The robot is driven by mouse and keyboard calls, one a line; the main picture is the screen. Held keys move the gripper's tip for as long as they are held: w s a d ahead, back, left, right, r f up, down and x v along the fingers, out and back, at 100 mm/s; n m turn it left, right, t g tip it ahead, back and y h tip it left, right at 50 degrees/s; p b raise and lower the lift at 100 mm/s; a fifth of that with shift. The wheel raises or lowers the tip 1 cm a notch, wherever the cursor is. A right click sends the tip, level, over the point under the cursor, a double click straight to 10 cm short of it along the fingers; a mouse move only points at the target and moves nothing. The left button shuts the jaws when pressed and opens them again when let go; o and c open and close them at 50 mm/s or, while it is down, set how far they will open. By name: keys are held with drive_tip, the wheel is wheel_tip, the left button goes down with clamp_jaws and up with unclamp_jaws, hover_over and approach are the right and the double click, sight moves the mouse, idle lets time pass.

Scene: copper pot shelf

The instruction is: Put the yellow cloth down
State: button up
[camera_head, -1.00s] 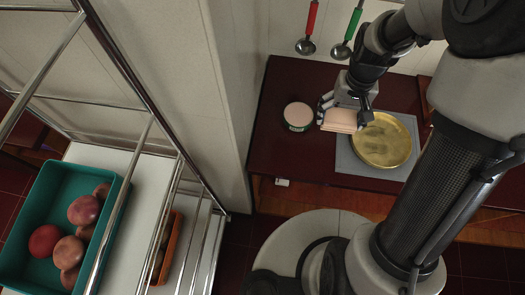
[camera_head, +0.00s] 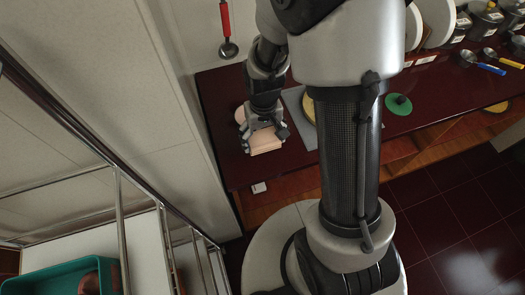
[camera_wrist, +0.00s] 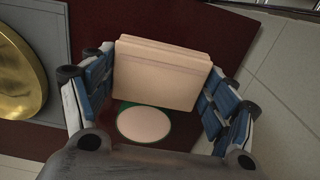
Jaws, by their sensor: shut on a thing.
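The cloth (camera_head: 265,146) looks like a pale peach, folded, layered block rather than clearly yellow. My gripper (camera_head: 262,133) is shut on it, with one finger at each side. In the wrist view the cloth (camera_wrist: 165,75) sits between the blue-padded fingers, over the dark red tabletop (camera_wrist: 185,20). Whether it touches the tabletop is hard to tell. A round tin with a pale top and green rim (camera_wrist: 145,124) shows below the cloth in the wrist view.
A brass pan (camera_wrist: 18,75) rests on a grey mat (camera_wrist: 60,35) beside the cloth; my arm mostly covers it in the head view. A green disc (camera_head: 398,104) and several canisters and ladles are farther right. A wire rack with a teal crate (camera_head: 60,281) stands at lower left.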

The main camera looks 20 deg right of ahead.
sight(263, 149)
drive_tip(key=shift+f+b, duration=0.9)
drive_tip(key=shift+f, duration=2.5)
drive_tip(key=shift+f, duration=0.15)
drive_tip(key=o, duration=0.9)
drive_tip(key=shift+o, duration=0.2)
